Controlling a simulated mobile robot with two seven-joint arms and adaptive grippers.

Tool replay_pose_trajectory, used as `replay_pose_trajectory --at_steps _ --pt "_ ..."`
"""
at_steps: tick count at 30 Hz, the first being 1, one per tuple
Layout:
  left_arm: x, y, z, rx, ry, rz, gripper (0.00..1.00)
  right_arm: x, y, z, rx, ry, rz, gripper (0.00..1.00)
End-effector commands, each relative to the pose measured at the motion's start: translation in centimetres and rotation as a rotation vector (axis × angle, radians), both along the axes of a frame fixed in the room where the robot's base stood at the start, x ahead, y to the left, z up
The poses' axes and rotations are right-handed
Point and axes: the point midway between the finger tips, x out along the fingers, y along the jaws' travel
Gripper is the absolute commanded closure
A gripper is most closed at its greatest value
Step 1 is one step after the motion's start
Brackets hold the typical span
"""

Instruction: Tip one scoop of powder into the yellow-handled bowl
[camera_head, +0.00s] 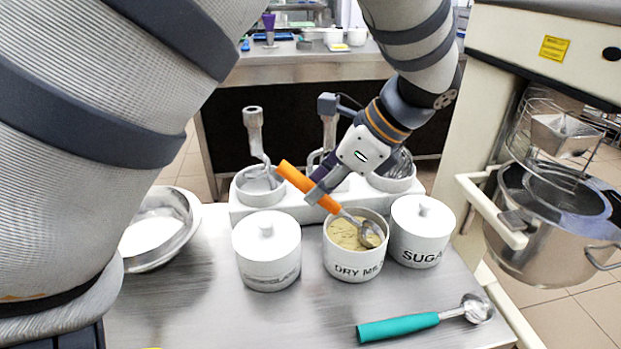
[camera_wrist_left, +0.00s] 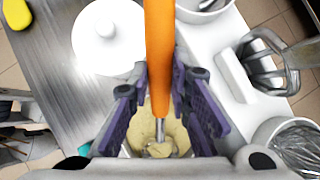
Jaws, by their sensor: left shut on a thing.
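My left gripper (camera_head: 322,188) is shut on the orange handle of a scoop (camera_head: 300,180). The handle slants down to the right, and its metal head is inside the open DRY MILK pot (camera_head: 352,266), at the tan powder (camera_head: 343,233). The scoop (camera_wrist_left: 159,50) also shows between the fingers in the left wrist view. I cannot tell how much powder is in its head. A metal bowl (camera_head: 178,246) stands at the left, partly behind my arm; no yellow handle shows on it. A yellow piece (camera_wrist_left: 16,13) lies at the wrist view's top left corner. My right gripper is out of view.
A lidded white pot (camera_head: 267,262) and the lidded SUGAR pot (camera_head: 420,245) flank the open pot. A teal-handled scoop (camera_head: 398,327) lies in front. Mixer tools stand in a white rack (camera_head: 290,207) behind. A mixer with a steel bowl (camera_head: 550,245) is at right.

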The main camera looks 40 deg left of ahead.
Motion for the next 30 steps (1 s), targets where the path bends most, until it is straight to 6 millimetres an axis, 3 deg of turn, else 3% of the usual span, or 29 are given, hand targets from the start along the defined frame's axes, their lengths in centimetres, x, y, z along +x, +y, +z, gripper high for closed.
replay_pose_trajectory --at_steps 3,18,30 --pt "-0.4 0.8 -0.2 -0.1 -0.044 0.004 1.0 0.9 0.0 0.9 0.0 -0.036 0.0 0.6" --pt "-0.5 1.4 4.0 -0.094 -0.037 0.001 1.0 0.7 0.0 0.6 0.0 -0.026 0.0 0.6" --pt "-1.4 3.8 4.2 -0.407 -0.154 0.001 1.0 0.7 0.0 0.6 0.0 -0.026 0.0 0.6"
